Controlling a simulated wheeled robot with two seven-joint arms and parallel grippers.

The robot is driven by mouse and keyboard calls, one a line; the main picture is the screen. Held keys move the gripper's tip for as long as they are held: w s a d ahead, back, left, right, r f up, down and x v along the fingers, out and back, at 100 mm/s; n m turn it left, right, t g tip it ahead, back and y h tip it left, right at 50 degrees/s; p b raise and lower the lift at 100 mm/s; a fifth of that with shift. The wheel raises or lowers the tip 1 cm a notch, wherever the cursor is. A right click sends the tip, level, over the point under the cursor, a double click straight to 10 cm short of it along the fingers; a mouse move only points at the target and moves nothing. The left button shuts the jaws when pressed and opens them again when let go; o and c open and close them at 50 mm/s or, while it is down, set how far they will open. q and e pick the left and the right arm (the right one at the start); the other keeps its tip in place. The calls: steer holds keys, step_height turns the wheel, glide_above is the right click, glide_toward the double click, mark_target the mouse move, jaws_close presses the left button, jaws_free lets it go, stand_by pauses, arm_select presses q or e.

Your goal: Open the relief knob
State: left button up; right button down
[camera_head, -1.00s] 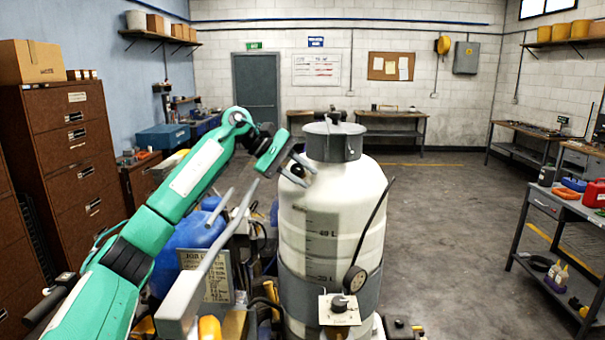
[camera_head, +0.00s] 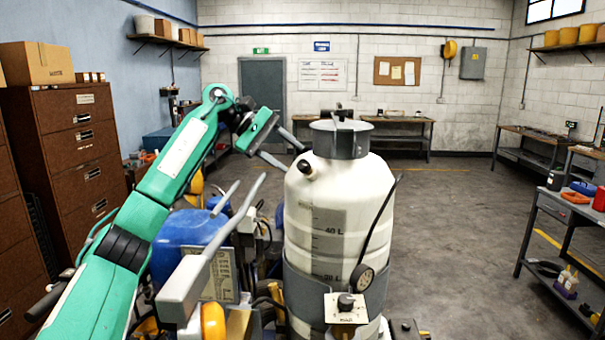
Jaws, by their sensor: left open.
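The white tank (camera_head: 330,215) of the line striper stands in the middle, with a grey lid (camera_head: 340,140) on top. A small dark knob with a pale stem (camera_head: 306,169), which looks like the relief knob, sticks out of the tank's upper left shoulder. My left gripper (camera_head: 294,159) is open and empty just up and left of this knob, its two fingers spread toward the tank. The fingers look apart from the knob, though depth is hard to judge. A second black knob (camera_head: 345,302) sits on a pale plate low on the tank's front. My right gripper is not in view.
Grey handlebars (camera_head: 205,265) and a blue container (camera_head: 190,240) stand left of the tank. Brown drawers (camera_head: 80,150) line the left wall. The floor (camera_head: 450,230) to the right is clear up to a workbench.

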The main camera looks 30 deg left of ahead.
arm_select(q)
steer(key=b+v, duration=0.1)
steer(key=v, duration=0.6)
stand_by(0.4)
